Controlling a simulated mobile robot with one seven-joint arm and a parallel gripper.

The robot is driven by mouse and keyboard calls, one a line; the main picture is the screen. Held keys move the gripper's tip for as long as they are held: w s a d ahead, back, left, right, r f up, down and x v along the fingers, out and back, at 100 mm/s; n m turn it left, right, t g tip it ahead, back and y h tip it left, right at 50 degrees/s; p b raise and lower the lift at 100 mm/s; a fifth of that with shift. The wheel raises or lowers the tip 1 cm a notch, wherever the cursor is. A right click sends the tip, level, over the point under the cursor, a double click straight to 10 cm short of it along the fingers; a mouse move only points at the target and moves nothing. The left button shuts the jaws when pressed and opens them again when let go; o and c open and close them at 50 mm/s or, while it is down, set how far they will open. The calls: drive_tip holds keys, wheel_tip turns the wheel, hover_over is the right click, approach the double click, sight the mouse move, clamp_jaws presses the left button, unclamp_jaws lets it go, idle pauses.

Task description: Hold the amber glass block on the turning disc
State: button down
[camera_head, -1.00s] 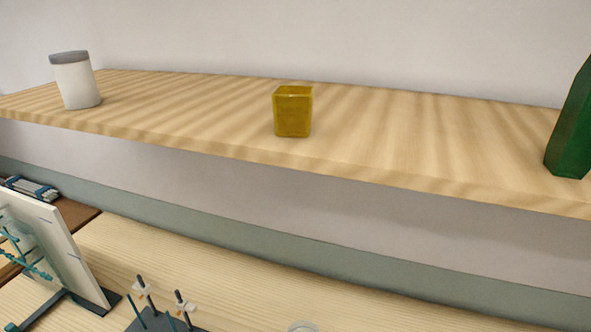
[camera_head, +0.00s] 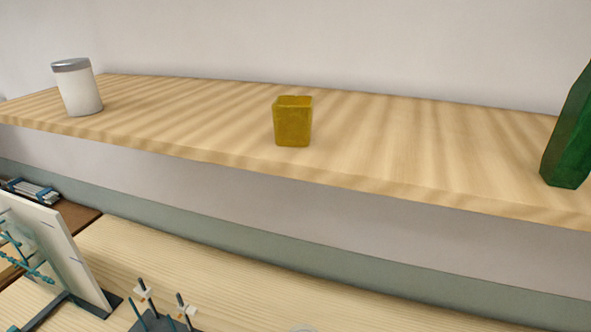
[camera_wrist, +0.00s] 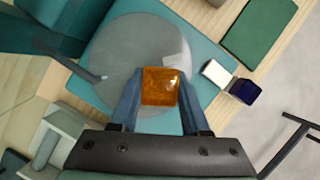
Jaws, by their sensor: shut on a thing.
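In the wrist view the amber glass block (camera_wrist: 161,88) is between the two blue fingers of my gripper (camera_wrist: 160,80), which is shut on it. Under it lies the grey round disc (camera_wrist: 125,48), on a teal base (camera_wrist: 92,88). The block is over the near part of the disc; I cannot tell whether it touches it. My gripper is not in the head view. There, a yellow-amber block (camera_head: 293,122) stands on a wooden shelf (camera_head: 390,140), apart from any gripper.
Beside the disc in the wrist view are a white block (camera_wrist: 217,73), a dark blue block (camera_wrist: 244,91) and a green panel (camera_wrist: 258,32). The shelf also bears a white jar (camera_head: 78,90) and a green object (camera_head: 568,150). A rack with rods (camera_head: 155,315) stands below.

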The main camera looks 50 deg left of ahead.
drive_tip(key=shift+r, duration=0.1)
idle(0.4)
wheel_tip(320, 180, up, 3)
drive_tip(key=p, duration=0.3)
drive_tip(key=shift+r, duration=2.5)
drive_tip(key=shift+w, duration=0.1)
